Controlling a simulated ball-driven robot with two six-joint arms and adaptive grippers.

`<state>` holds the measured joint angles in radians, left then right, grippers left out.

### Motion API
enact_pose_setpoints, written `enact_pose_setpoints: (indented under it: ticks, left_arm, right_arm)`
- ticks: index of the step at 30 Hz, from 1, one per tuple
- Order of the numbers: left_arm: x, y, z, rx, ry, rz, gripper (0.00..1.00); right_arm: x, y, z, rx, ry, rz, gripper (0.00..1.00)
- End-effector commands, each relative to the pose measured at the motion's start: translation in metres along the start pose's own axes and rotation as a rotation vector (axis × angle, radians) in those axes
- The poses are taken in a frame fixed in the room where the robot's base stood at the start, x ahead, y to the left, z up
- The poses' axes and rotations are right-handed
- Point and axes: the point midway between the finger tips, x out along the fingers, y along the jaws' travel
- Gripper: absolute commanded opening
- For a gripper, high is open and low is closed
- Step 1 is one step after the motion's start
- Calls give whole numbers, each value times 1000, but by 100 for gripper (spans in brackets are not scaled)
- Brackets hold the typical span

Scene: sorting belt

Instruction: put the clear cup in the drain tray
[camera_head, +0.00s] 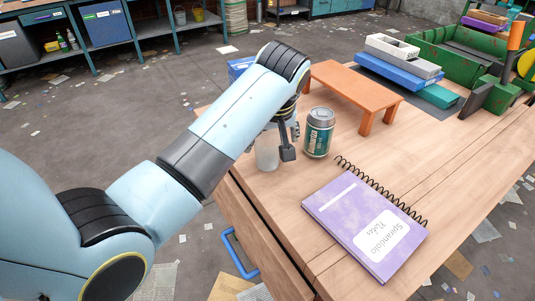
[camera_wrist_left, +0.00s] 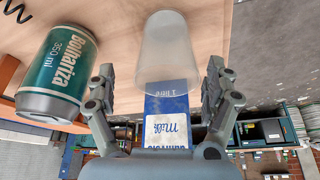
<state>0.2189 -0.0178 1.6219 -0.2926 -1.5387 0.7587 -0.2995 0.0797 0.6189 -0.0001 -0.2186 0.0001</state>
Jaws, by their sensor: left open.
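The clear cup (camera_head: 266,152) is a frosted, see-through tumbler standing on the wooden table near its left edge. It also shows in the left wrist view (camera_wrist_left: 166,48), between the two fingers with a gap on each side. My left gripper (camera_head: 277,148) is open at the cup, its fingers on either side of it; the wrist view shows the same open fingers (camera_wrist_left: 159,82). In the head view the arm and fingers partly hide the cup. I cannot tell for sure which thing is the drain tray. My right gripper is not in view.
A green can (camera_head: 319,134) stands close to the right of the left gripper. A blue carton (camera_wrist_left: 167,120) is behind the cup. An orange stand (camera_head: 352,86), stacked blue and white boxes (camera_head: 398,66) and green crates (camera_head: 450,48) lie farther back. A purple notebook (camera_head: 362,222) lies in front.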

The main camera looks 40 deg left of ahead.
Motion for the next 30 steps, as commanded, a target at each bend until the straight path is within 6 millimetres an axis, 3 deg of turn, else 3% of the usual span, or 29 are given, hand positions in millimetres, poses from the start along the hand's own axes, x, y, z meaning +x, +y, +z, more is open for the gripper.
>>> enact_pose_setpoints:
  ticks: [12, 20, 30]
  left_arm:
    - [52, -7, 0, 1, 0, -1, 86]
    - [54, -7, 0, 1, 1, 1, 86]
    - [54, -7, 0, 1, 0, 0, 43]
  right_arm:
    - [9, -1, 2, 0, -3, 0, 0]
    - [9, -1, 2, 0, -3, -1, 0]
    - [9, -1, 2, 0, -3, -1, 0]
